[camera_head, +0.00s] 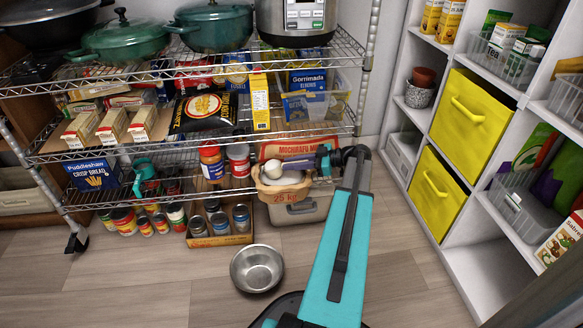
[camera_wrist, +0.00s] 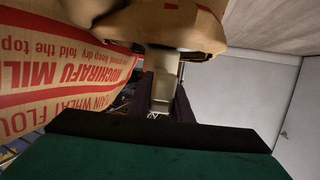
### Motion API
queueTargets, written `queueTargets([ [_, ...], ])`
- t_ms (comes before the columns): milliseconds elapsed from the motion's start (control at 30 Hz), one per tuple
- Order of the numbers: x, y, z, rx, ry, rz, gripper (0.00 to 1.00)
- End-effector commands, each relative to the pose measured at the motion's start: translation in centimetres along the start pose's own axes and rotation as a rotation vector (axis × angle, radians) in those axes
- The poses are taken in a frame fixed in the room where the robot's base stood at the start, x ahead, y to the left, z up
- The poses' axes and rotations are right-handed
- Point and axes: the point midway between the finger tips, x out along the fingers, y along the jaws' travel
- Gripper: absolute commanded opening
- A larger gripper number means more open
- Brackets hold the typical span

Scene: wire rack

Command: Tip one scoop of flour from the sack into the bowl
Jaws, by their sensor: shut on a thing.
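In the wrist view the printed sack (camera_wrist: 60,90) fills the left side. My gripper (camera_head: 322,160) is at the right side of the sack's mouth, shut on the pale handle of the scoop (camera_wrist: 163,92). The scoop's white head (camera_head: 273,168) shows at the sack's mouth. How deep it sits and whether it holds flour I cannot tell. The empty-looking metal bowl (camera_head: 257,268) stands on the floor, in front and left of the sack.
A grey bin (camera_head: 305,210) is at the sack. A cardboard tray of jars (camera_head: 222,237) stands left of it. The wire rack shelf (camera_head: 190,147) is close above. A white shelf unit (camera_head: 470,250) with yellow boxes stands right. The floor around the bowl is clear.

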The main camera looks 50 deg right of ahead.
Motion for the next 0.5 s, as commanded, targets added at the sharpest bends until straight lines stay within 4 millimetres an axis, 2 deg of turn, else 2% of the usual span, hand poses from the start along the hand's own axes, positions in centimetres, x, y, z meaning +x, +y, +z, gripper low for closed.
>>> queueTargets([
  [133, -0.3, 0.0, -1.0, -0.001, 0.0, 0.0, 0.0],
  [500, -2.5, 0.1, -0.5, 0.001, 0.069, 0.002, 0.0],
])
